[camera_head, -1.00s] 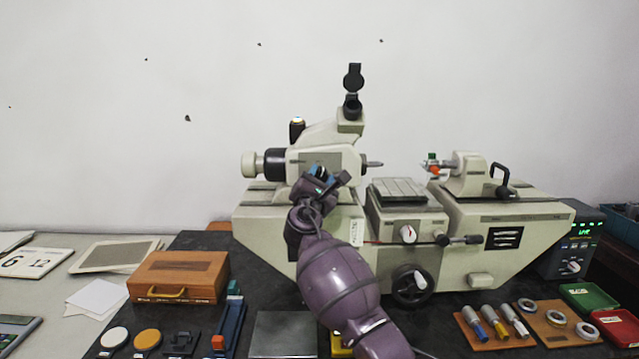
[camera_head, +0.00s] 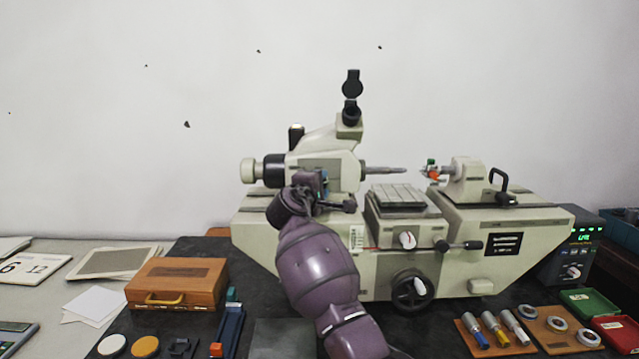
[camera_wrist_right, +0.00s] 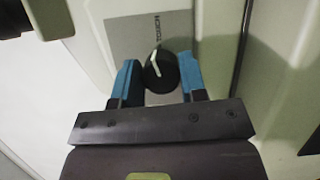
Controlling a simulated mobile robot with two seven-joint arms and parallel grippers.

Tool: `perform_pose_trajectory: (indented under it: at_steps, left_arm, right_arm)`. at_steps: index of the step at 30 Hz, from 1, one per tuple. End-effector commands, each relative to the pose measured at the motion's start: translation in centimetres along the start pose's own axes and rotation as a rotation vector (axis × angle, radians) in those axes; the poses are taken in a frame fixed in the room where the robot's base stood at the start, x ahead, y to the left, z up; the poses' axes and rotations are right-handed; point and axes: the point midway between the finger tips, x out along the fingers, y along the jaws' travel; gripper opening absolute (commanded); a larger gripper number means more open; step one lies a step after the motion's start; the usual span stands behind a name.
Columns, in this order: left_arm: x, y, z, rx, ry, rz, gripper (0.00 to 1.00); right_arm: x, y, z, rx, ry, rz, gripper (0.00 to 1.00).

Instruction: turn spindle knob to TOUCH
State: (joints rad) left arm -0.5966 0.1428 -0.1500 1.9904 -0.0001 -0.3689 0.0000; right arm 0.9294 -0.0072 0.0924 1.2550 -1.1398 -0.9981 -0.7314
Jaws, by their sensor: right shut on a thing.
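The black spindle knob (camera_wrist_right: 164,76) with a white pointer shows in the right wrist view, on a grey plate marked TOUCH (camera_wrist_right: 158,28). The pointer faces up, roughly toward that word. My right gripper (camera_wrist_right: 159,73) is shut on the knob, with a blue finger pad on either side of it. In the head view my right gripper (camera_head: 318,186) is at the front of the measuring machine's left head (camera_head: 335,164) and hides the knob. The spindle (camera_head: 384,169) sticks out to the right of that head. My left gripper is not in view.
The tailstock (camera_head: 467,176) faces the spindle across a gap, above the small work table (camera_head: 396,197). A handwheel (camera_head: 411,293) and small levers stick out in front. A wooden case (camera_head: 178,283), pin gauges (camera_head: 494,329) and rings (camera_head: 556,323) lie on the bench.

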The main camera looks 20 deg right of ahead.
Motion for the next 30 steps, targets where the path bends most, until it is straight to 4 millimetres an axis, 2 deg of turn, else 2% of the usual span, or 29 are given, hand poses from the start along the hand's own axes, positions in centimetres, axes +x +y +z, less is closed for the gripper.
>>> perform_pose_trajectory:
  at_steps: [12, 30]
  left_arm:
    - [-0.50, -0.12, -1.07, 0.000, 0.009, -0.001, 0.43]
    - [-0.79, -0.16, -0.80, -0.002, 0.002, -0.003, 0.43]
  right_arm:
    - [-0.01, -0.25, -0.01, 0.214, 0.007, -0.097, 0.15]
    - [-0.01, -0.44, -0.03, 0.260, 0.009, -0.119, 0.15]
